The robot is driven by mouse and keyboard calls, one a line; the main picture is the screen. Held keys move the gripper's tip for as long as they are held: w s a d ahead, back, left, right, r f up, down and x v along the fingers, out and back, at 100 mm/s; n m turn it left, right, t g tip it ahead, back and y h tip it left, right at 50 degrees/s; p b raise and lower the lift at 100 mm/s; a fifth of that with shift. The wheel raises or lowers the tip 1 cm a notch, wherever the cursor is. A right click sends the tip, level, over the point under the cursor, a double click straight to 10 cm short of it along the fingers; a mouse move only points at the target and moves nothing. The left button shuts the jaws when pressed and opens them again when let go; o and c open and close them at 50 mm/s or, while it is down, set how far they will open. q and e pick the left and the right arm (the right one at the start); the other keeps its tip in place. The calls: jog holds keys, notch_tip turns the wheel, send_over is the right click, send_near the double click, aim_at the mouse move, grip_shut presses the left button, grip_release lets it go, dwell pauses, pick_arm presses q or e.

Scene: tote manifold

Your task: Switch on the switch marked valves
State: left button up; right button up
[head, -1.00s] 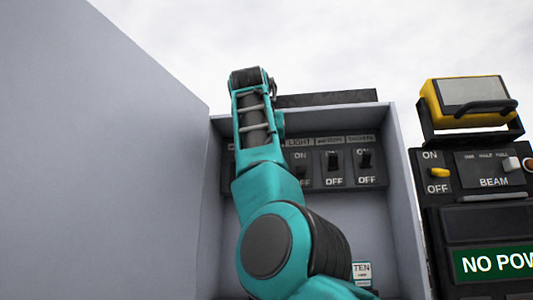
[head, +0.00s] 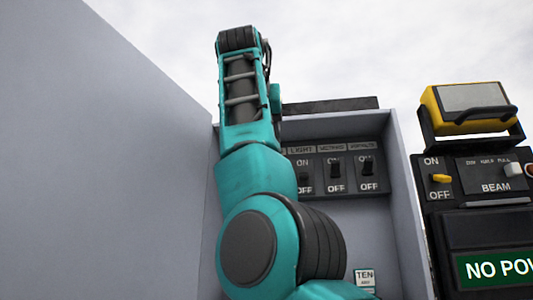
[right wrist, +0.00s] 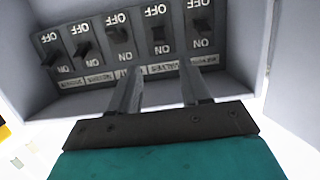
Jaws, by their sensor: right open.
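The valves switch (right wrist: 158,32) is in the right wrist view, which shows the panel upside down. It is second from the right there, with OFF above and ON below; I cannot tell for sure which way its lever stands. Its label (right wrist: 161,69) shows between my fingers. My right gripper (right wrist: 159,68) is open and empty, with its two fingers spread either side of that label, just short of the switch; touching is not clear. In the head view my right arm hides the valves switch and the gripper. My left gripper is out of view.
Neighbouring switches (right wrist: 119,30) (right wrist: 200,22) stand close on both sides in the same row. The switch panel (head: 345,191) sits inside a grey box (head: 405,200) with side walls. A beam panel (head: 494,172) with a yellow lamp (head: 432,100) stands to the right.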

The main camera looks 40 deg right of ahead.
jog(key=v, duration=0.4)
jog(key=shift+s+a, duration=0.1)
dwell(0.6)
